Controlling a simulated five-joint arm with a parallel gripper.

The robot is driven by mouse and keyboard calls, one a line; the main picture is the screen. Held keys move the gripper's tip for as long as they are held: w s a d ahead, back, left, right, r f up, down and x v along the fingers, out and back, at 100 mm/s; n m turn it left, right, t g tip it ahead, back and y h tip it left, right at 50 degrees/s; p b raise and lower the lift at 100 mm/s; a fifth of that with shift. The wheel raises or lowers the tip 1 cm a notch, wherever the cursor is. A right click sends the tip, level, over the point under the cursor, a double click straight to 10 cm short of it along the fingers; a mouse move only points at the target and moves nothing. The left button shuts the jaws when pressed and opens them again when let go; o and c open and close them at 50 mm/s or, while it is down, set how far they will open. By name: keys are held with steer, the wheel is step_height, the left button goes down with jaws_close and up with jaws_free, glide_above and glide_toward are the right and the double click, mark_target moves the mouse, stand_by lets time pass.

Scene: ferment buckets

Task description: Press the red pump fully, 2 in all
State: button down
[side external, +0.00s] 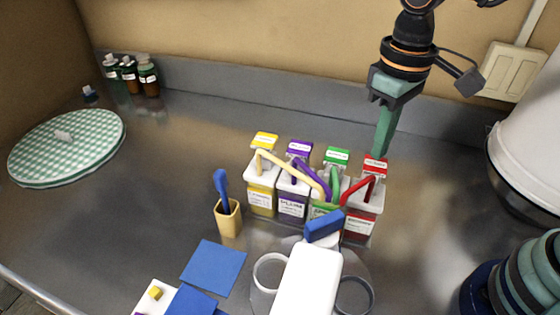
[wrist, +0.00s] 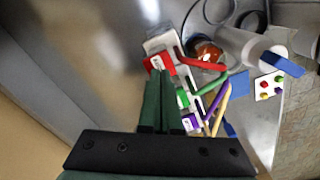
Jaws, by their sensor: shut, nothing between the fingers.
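The red pump (side external: 375,166) has a red top with a white label and a bent red spout, and it stands on the red-labelled bucket (side external: 358,224) at the right end of the row. My gripper (side external: 381,154) points down with its green fingers shut and empty. In the side view the fingertips are right at the back of the red top; whether they touch it I cannot tell. In the wrist view my fingertips (wrist: 158,72) overlap the lower part of the red top (wrist: 157,62), hiding some of it.
Green (side external: 337,156), purple (side external: 299,147) and yellow (side external: 264,140) pumps stand close in a row to the left. A white object with a blue piece (side external: 324,225) stands in front. A white container (side external: 525,150) is at the right. The counter's left middle is clear.

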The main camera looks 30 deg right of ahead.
stand_by(0.4)
step_height(320, 180, up, 6)
stand_by(0.6)
steer(key=shift+d, duration=0.1)
steer(key=d+f+m+t, duration=0.1)
steer(key=d+m+t, duration=0.2)
steer(key=d, duration=1)
steer(key=t, duration=0.2)
steer(key=shift+f+t, duration=0.2)
steer(key=shift+t, duration=0.1)
steer(key=c, duration=1.5)
jaws_free()
steer(key=shift+d, duration=0.1)
steer(key=shift+c, duration=0.2)
